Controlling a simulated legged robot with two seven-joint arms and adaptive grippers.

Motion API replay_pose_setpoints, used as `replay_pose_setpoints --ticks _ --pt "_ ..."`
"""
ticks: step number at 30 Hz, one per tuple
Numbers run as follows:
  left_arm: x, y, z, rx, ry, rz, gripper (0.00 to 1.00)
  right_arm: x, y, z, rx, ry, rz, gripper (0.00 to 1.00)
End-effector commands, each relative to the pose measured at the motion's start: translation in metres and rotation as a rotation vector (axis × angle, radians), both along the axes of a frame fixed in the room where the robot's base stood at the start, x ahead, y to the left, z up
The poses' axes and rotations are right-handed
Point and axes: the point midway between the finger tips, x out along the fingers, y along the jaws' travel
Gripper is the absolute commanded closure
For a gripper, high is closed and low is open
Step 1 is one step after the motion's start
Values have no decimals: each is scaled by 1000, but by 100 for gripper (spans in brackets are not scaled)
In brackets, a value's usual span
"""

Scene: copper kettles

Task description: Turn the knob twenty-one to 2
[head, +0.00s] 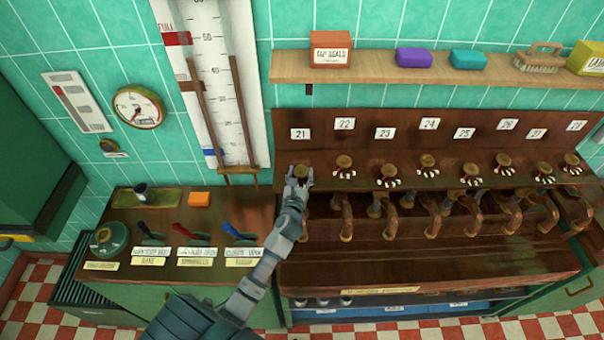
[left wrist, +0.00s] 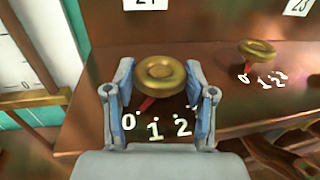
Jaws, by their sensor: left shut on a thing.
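Knob twenty-one (left wrist: 160,76) is a round brass knob on the dark wooden panel, below the number plate 21 (head: 300,134). In the left wrist view its red pointer (left wrist: 146,104) slants down-left, toward the 0 (left wrist: 128,121). The white 1 (left wrist: 154,130) and 2 (left wrist: 183,127) are to the right of the 0. My left gripper (left wrist: 160,105) has a finger on each side of the knob and is shut on it. In the head view the left gripper (head: 300,178) covers the dial figures. My right gripper is not in view.
More brass knobs, such as the one under plate 22 (head: 344,161), stand in a row to the right. Curved copper taps (head: 390,215) stand below them. Levers (head: 190,229) stand on the left counter. A shelf (head: 385,68) with soaps runs above.

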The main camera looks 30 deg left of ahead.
Motion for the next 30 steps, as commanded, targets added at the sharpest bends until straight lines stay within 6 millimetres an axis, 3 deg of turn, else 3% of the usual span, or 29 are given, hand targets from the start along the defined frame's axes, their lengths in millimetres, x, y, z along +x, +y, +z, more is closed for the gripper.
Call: replay_pose_setpoints --ticks 5,11,16,30 --pt "2 -7 4 -1 -16 2 80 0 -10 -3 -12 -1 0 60" --pt "3 -8 3 -3 -18 97 80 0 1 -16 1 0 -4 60" --pt "4 -9 2 -4 -19 222 80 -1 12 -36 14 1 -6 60" --pt "6 -11 1 2 -20 541 80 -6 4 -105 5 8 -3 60"
